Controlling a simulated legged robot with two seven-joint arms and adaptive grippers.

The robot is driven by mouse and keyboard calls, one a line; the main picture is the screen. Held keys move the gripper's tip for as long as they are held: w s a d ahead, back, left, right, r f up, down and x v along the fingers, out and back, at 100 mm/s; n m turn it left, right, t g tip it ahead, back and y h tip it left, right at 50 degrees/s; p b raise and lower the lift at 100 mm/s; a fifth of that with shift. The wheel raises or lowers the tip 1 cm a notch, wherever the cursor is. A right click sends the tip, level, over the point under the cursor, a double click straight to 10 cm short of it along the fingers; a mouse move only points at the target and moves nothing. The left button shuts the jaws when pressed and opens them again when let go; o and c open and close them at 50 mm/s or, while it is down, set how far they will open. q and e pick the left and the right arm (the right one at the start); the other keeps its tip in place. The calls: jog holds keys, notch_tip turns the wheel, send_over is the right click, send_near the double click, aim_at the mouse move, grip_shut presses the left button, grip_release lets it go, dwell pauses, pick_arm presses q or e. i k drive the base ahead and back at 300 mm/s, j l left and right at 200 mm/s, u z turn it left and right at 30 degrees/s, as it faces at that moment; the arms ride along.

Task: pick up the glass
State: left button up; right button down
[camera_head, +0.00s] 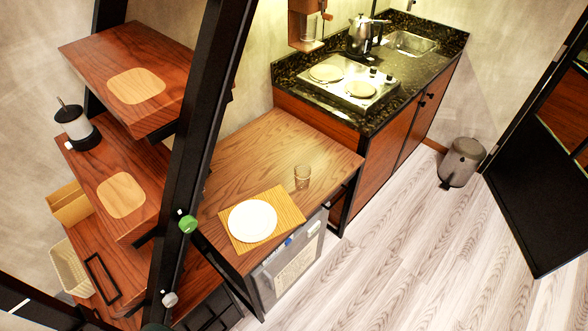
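A small clear glass (302,176) stands upright on the wooden table (260,145), near its right edge. It is to the right of a white plate (252,221), which lies on a yellow placemat (290,205). The glass looks empty and apart from the placemat. Neither of my grippers shows in the head view.
A dark stair beam (205,110) crosses in front of the table's left side, with wooden steps (125,75) behind it. A counter (400,100) with hotplates, kettle and sink adjoins the table's back. A bin (461,163) stands right; the floor (410,250) is clear.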

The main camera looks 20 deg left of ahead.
aim_at(303, 171)
jog(key=i+l+u, duration=0.15)
jog(key=u, duration=0.25)
jog(key=i+l+u, duration=0.15)
jog(key=u, duration=0.25)
